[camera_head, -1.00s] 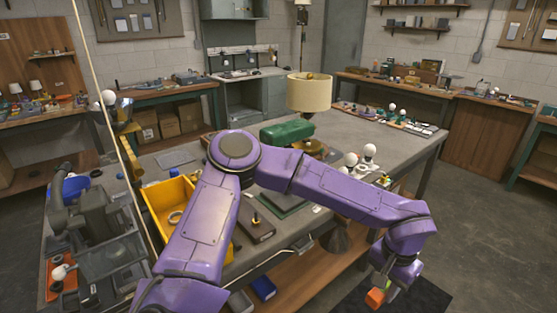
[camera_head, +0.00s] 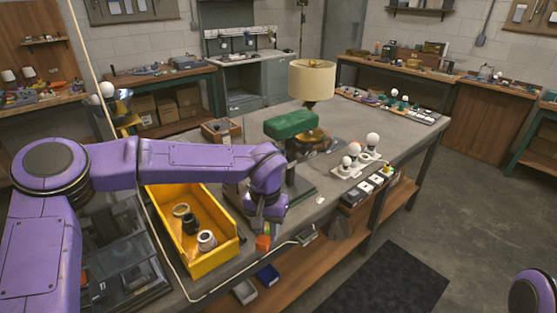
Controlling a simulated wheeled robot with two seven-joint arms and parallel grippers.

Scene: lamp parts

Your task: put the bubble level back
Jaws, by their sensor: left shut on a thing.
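My left gripper (camera_head: 265,226) points down at the near edge of the workbench, just right of the yellow bin. It is shut on a small orange block-like piece, which I take to be the bubble level (camera_head: 263,243); its lower end shows below the fingers. The fingers hide the rest of it, and no vial can be made out. At the right bottom corner only a purple part of my right arm shows; its gripper is out of view.
The yellow bin (camera_head: 222,259) holds several ring-like parts. A green-topped stand (camera_head: 291,124), a lamp with a cream shade (camera_head: 312,80) and white bulbs on a holder (camera_head: 372,140) stand on the grey workbench (camera_head: 385,126). A lower wooden shelf (camera_head: 325,245) runs below.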

